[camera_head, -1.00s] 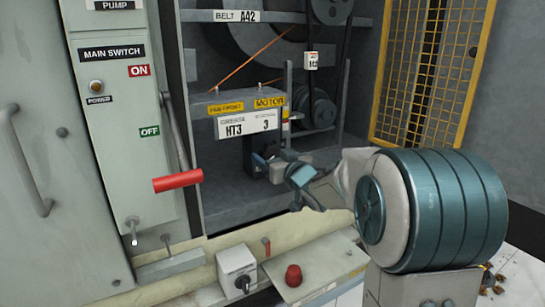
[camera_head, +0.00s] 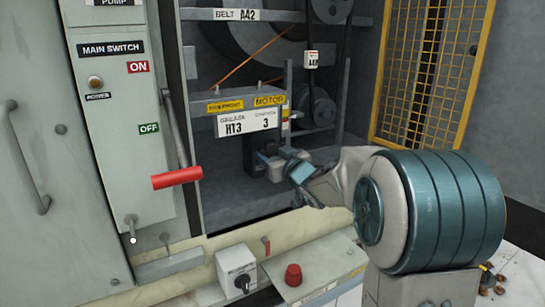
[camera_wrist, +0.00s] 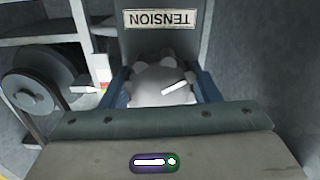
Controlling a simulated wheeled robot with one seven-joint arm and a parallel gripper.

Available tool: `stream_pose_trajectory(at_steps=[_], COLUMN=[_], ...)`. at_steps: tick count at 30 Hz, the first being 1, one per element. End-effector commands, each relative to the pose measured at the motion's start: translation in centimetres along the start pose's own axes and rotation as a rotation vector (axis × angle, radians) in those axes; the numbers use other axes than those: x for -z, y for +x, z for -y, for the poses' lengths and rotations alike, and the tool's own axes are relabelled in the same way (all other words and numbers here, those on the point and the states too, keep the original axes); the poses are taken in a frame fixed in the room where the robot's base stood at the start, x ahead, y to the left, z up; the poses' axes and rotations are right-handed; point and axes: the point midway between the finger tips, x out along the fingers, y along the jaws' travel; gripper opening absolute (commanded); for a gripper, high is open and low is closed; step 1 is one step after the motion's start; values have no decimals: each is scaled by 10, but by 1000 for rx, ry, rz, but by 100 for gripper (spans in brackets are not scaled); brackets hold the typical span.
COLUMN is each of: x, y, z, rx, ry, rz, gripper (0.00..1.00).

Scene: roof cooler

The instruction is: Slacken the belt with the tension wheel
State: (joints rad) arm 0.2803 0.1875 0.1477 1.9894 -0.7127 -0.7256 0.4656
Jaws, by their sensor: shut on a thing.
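The tension wheel (camera_wrist: 165,82) is a grey lobed knob with a white mark on its face. It sits below an upside-down TENSION label (camera_wrist: 163,19) in the wrist view. My gripper (camera_wrist: 163,90) is shut on the wheel, with a blue finger at each side. In the head view my gripper (camera_head: 268,160) reaches into the cabinet below the motor shelf, and the wheel is mostly hidden there. A dark belt (camera_head: 347,75) runs upright by the pulleys at the right; the lower pulley (camera_head: 321,108) is in view. I cannot tell how tight the belt is.
A main switch lever with a red handle (camera_head: 177,178) sticks out at the left. A red knob (camera_head: 293,275) and a rotary switch box (camera_head: 237,270) stand on the front ledge. A yellow mesh door (camera_head: 432,75) stands at the right.

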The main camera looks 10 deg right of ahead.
Motion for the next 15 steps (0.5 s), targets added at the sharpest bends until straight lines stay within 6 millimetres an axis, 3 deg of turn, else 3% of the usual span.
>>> stream_pose_trajectory(at_steps=[15], x=[-3], y=[0], z=[0], rx=[1], ry=[-442], rz=[-2], gripper=[33])
